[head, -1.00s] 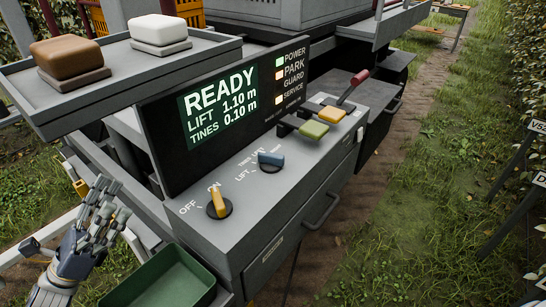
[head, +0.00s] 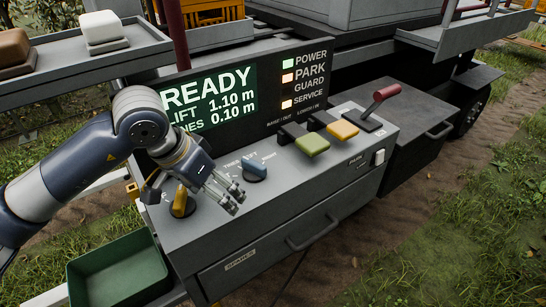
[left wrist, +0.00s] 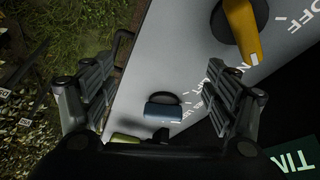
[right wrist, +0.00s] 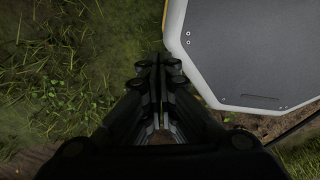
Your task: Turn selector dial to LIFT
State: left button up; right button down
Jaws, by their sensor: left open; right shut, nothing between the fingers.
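The selector dial (head: 255,167) has a blue handle and sits on the grey sloping panel, right of a yellow OFF/ON dial (head: 182,203). White labels around it include TINES and LIFT; which one its handle points to, I cannot tell. My left gripper (head: 226,194) is open and empty above the panel, between the two dials and nearer the front edge. In the left wrist view the blue dial (left wrist: 163,108) shows between the spread fingers (left wrist: 158,88), apart from them. My right gripper (right wrist: 160,75) is shut and empty, over grass.
A display (head: 212,98) reads READY, LIFT 1.10 m, TINES 0.10 m. A green tray (head: 118,268) is at lower left. A shelf overhangs upper left.

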aim_at(253, 163)
pick_arm(q)
jog(key=shift+w+a+r, duration=0.2)
jog(key=shift+w, duration=0.15)
jog(key=shift+w+d+r+t+p, duration=0.1)
jog(key=shift+w+d+t+p, duration=0.05)
jog(key=shift+w+t+p, duration=0.3)
jog(key=shift+g, duration=0.25)
jog(key=w+d+p, duration=0.1)
jog(key=w+d, duration=0.1)
jog(key=w, duration=0.1)
jog(key=shift+w+d, duration=0.15)
jog(key=shift+d, duration=0.25)
jog(key=w+d+p, duration=0.1)
jog(key=w+d, duration=0.1)
jog(key=w+d+p, duration=0.1)
jog(key=w+d, duration=0.1)
jog(key=w, duration=0.1)
jog(key=shift+p, duration=0.35)
jog(key=shift+x, duration=1.1)
jog(key=shift+w+d+f+p, duration=0.15)
jog(key=shift+f+p, duration=0.2)
jog(key=shift+f, duration=0.2)
pick_arm(e)
jog(key=r, duration=0.5)
jog(key=shift+a+r, duration=0.2)
jog(key=shift+a, duration=0.05)
